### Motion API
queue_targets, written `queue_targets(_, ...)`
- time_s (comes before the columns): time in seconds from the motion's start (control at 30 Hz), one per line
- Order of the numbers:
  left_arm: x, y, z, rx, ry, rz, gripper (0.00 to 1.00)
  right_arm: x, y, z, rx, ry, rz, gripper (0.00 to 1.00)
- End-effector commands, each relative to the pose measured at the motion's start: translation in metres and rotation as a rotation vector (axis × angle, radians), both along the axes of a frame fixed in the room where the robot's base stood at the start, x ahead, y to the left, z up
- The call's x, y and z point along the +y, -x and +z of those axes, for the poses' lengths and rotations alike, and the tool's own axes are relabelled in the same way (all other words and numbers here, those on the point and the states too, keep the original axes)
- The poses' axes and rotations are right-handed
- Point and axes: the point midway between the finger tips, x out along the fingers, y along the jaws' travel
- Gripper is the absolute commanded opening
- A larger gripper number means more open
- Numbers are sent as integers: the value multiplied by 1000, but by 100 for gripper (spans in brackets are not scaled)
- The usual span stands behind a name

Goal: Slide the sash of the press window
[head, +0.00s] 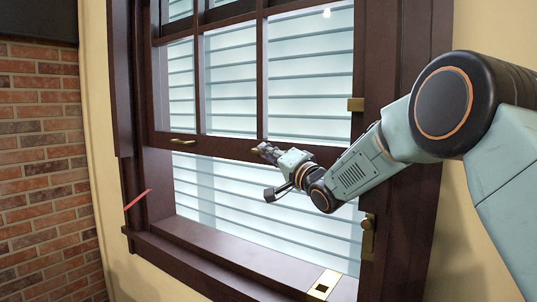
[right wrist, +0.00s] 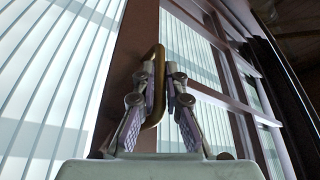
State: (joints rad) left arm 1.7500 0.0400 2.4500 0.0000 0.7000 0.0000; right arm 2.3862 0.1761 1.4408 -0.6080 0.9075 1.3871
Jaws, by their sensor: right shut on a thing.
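The window sash (head: 222,145) is dark brown with glass panes. Its bottom rail stands well above the sill (head: 225,247), with an open gap between that shows pale slats. My right gripper (head: 262,149) is at the rail's right-hand brass handle. In the right wrist view, the fingers of this gripper (right wrist: 161,75) are closed on the brass handle (right wrist: 156,112), a bent bar that shows between and beside them. A second brass handle (head: 183,141) on the left of the rail is free. My left gripper is not in view.
A brass plate with a dark square hole (head: 322,285) lies on the sill at the right. Brass fittings (head: 368,236) and (head: 356,104) sit on the right jamb. A red strip (head: 138,199) sticks out at the left jamb. A brick wall (head: 45,150) stands at the left.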

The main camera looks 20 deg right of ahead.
Motion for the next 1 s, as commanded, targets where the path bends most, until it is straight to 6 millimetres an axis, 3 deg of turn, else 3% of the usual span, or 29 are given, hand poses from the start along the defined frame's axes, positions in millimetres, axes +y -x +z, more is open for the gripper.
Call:
queue_targets(0.1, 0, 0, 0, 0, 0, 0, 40, 0, 0, 2, -6, 0, 0, 0)
queue_targets(0.13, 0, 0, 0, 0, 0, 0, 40, 0, 0, 2, -5, 1, 1, 11)
queue_targets(0.4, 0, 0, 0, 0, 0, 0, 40, 0, 0, 1, -2, 1, 1, 34)
queue_targets(0.77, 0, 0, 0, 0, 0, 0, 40, -1, 3, -1, 0, 0, 0, 34)
queue_targets(1.0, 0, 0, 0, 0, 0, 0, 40, -11, 29, -7, 1, -3, -1, 34)
